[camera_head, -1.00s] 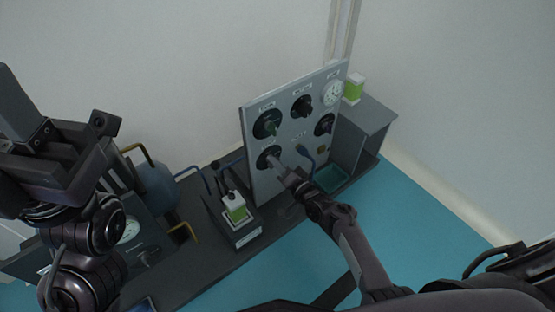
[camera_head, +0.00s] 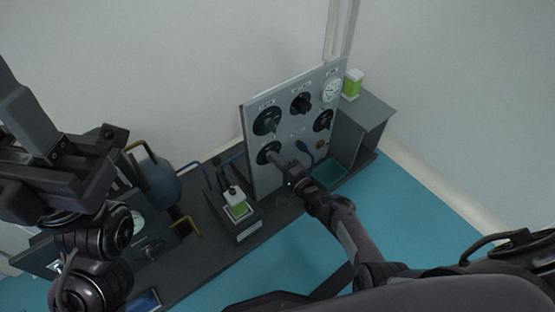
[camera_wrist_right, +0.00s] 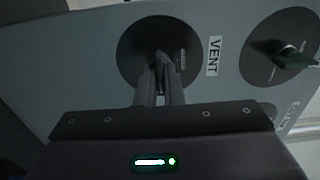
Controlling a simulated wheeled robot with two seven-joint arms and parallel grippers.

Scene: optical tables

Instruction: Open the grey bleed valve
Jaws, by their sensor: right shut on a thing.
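The upright grey panel (camera_head: 285,150) carries several dark round dials with knobs. My right gripper (camera_head: 273,157) reaches the lower-left dial (camera_head: 264,150) from the front. In the right wrist view the fingers of my right gripper (camera_wrist_right: 160,68) are shut on the small dark grey knob (camera_wrist_right: 158,58) at the middle of this dial (camera_wrist_right: 187,50). The fingers hide most of the knob, so its angle is unclear. A label (camera_wrist_right: 214,56) beside this dial reads VENT. My left gripper (camera_head: 50,180) hangs at the left, away from the panel; its jaws are unclear.
A green-handled knob (camera_head: 268,123) sits above the held one. A black knob (camera_head: 301,103), a white gauge (camera_head: 331,90) and a blue handle (camera_head: 305,152) are farther right.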

